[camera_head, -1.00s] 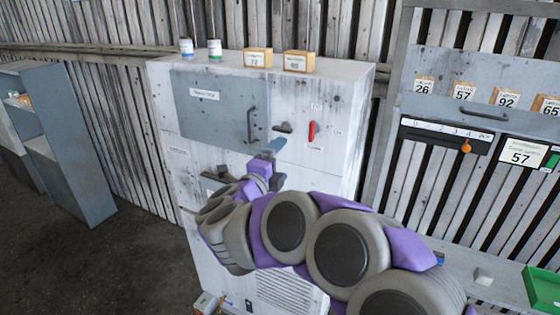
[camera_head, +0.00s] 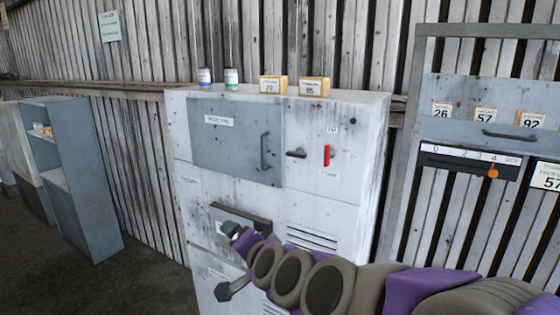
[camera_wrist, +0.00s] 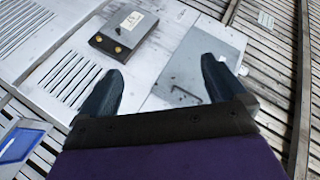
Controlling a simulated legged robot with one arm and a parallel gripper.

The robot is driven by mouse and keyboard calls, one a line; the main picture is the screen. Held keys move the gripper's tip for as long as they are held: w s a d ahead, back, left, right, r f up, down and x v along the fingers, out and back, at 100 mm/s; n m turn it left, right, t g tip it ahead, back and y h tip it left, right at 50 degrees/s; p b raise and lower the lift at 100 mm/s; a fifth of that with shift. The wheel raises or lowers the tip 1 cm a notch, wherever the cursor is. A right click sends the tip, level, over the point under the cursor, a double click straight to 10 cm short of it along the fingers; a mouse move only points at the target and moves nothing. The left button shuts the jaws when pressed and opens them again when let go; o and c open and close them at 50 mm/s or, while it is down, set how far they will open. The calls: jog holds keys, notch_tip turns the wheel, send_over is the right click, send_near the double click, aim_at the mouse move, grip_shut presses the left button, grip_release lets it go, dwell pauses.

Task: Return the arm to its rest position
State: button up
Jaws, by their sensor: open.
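My arm reaches in from the lower right of the head view, in front of the white cabinet (camera_head: 335,205). My gripper (camera_head: 233,231) is small at the arm's far end there, near a dark plate low on the cabinet front. In the wrist view my gripper (camera_wrist: 160,72) has its two dark fingers spread wide apart with nothing between them. The cabinet's grey door (camera_wrist: 197,62) and a dark box with two brass-coloured knobs (camera_wrist: 118,32) show beyond the fingers. I cannot tell how far the fingers are from the cabinet.
The grey door (camera_head: 220,150) looks shut, with a red lever (camera_head: 327,155) to its right. Jars and two small boxes (camera_head: 314,86) stand on top. A grey shelf (camera_head: 85,205) stands left, a panel with a scale and orange knob (camera_head: 493,173) right. Open floor lies lower left.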

jog(key=s+d+f+n+g+h+b, duration=0.1)
jog(key=s+d+f+n+g+b, duration=0.2)
jog(key=s+f, duration=0.45)
jog(key=s+d+f+n+g+h+b, duration=0.1)
jog(key=s+d+f+n+g+b, duration=0.1)
jog(key=s+d+f+g, duration=0.4)
jog(key=s+d+f+g+h+b, duration=0.1)
jog(key=s+d+f, duration=0.3)
jog(key=s, duration=0.3)
jog(key=s+d+f+g+h+b, duration=0.1)
jog(key=s+d+f+g+h, duration=0.1)
jog(key=s+d+f, duration=0.2)
jog(key=s+d+f+n+g+h+b, duration=0.1)
jog(key=s+d+f, duration=0.3)
jog(key=s, duration=0.7)
jog(key=shift+d+g+b, duration=0.35)
jog(key=shift+g+b, duration=0.05)
jog(key=shift+b, duration=0.05)
jog(key=shift+f, duration=0.1)
